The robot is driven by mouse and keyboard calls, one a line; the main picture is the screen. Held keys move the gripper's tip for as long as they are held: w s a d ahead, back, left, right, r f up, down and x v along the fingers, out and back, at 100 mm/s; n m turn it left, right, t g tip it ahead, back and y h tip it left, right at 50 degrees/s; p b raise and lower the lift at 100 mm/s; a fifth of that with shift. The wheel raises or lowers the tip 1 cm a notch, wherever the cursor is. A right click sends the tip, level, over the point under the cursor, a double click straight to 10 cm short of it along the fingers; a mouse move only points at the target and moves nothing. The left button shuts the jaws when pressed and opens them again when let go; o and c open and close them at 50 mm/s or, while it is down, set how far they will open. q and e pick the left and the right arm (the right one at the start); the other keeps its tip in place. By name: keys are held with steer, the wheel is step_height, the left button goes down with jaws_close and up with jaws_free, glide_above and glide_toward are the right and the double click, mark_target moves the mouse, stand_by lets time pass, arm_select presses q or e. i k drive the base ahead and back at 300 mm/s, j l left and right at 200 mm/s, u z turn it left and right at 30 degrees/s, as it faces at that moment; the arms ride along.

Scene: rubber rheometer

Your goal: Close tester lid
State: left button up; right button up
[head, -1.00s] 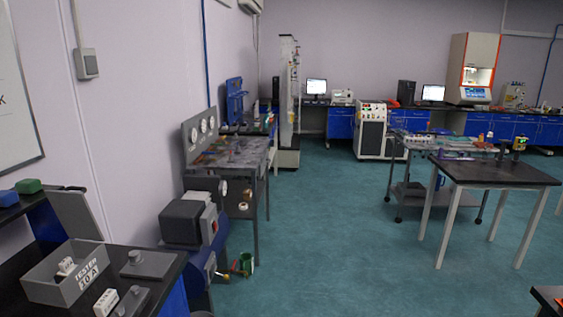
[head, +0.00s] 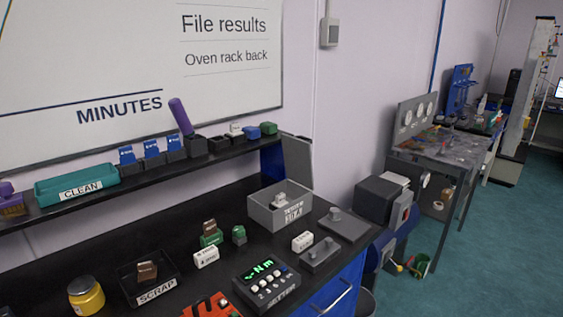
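The tester (head: 277,222) is an open-topped grey box with a lettered front, on the black bench in the middle of the head view. Its grey lid (head: 297,162) stands up at the back of the box, so the tester is open. A small pale block with a grey top (head: 281,201) sits inside the box. The lid's hinge is hidden behind the box walls. Neither of my grippers is in view.
Right of the tester lie a grey plate with a knob (head: 349,226) and a smaller knobbed grey block (head: 319,258). A digital console (head: 266,286), a white labelled block (head: 302,241), a scrap tray (head: 127,290) and a yellow jar (head: 86,296) share the bench. A shelf (head: 215,156) runs behind.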

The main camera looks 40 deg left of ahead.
mark_target(297, 151)
steer(key=i+u, duration=0.1)
steer(key=u, duration=0.4)
steer(key=i+l+u, duration=0.1)
steer(key=u, duration=0.4)
steer(key=l+u, duration=0.1)
steer(key=u, duration=0.4)
steer(key=i+l+u, duration=0.1)
steer(key=u, duration=0.4)
steer(key=i+l+u, duration=0.15)
steer(key=l+u, duration=0.25)
steer(key=l, duration=0.55)
steer(key=l+u, duration=0.4)
steer(key=l, duration=0.55)
steer(key=k+l+u, duration=0.1)
steer(key=l+u, duration=0.25)
steer(key=l, duration=0.6)
